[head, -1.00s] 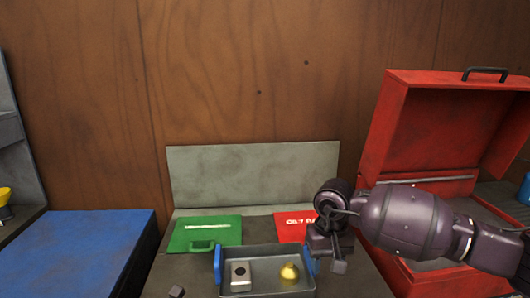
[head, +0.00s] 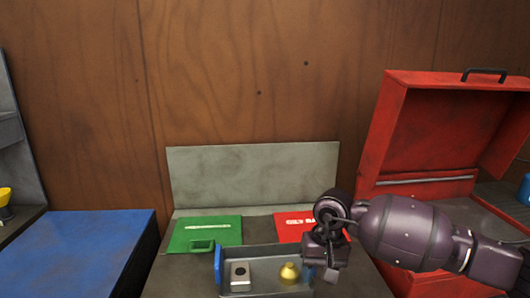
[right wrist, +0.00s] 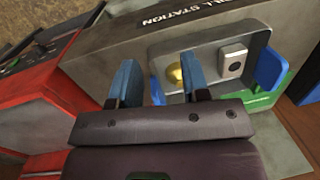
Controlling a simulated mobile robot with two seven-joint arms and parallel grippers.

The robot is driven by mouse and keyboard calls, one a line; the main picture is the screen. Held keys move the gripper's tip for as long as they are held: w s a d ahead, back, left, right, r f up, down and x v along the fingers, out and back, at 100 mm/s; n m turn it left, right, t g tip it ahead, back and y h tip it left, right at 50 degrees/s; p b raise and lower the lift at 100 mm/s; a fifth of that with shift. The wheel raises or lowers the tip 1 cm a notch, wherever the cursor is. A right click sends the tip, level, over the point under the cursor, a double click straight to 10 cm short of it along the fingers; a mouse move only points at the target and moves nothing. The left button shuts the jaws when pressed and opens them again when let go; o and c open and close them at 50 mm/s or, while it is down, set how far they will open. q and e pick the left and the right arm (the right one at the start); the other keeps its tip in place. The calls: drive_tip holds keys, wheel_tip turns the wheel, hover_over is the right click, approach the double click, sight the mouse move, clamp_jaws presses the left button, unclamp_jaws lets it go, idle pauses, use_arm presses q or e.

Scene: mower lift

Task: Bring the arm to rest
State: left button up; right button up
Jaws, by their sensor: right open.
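My right gripper (head: 322,268) is at the right end of a grey tray (head: 262,252), pointing down with its jaws open. In the right wrist view the open fingers (right wrist: 160,80) are spread, with a blue tray handle (right wrist: 157,92) showing between them; I cannot tell whether they touch it. The tray holds a grey block with a dark hole (head: 240,274) and a brass weight (head: 289,273). Its other blue handle (head: 218,264) is free at the left. My left gripper is not in view.
A green panel (head: 190,234) and a red panel (head: 290,224) lie behind the tray. An open red toolbox (head: 385,150) stands at the right, close to my right arm. A blue surface (head: 75,250) is at the left, and a grey upright board (head: 250,175) is behind.

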drive_tip(key=s+a+f+m+g+y, duration=0.1)
drive_tip(key=s+a+m+g+y, duration=0.1)
drive_tip(key=s+a+m+y, duration=1.15)
drive_tip(key=w+d+f+n+t+h, duration=0.2)
drive_tip(key=d+f+n+t+h, duration=0.15)
drive_tip(key=d+n+t, duration=0.95)
drive_tip(key=w+d+f+n+t+h, duration=0.25)
drive_tip(key=d+f+n+t, duration=0.35)
drive_tip(key=n, duration=1.3)
drive_tip(key=s+d+f+m+g+h, duration=0.4)
drive_tip(key=s+d+f+m+h, duration=0.5)
drive_tip(key=s+f+m, duration=0.3)
drive_tip(key=s+d+m, duration=0.1)
drive_tip(key=s+m, duration=0.2)
drive_tip(key=m, duration=0.3)
drive_tip(key=shift+s+d+f+g, duration=0.2)
drive_tip(key=shift+f+g, duration=0.1)
drive_tip(key=shift+f, duration=0.1)
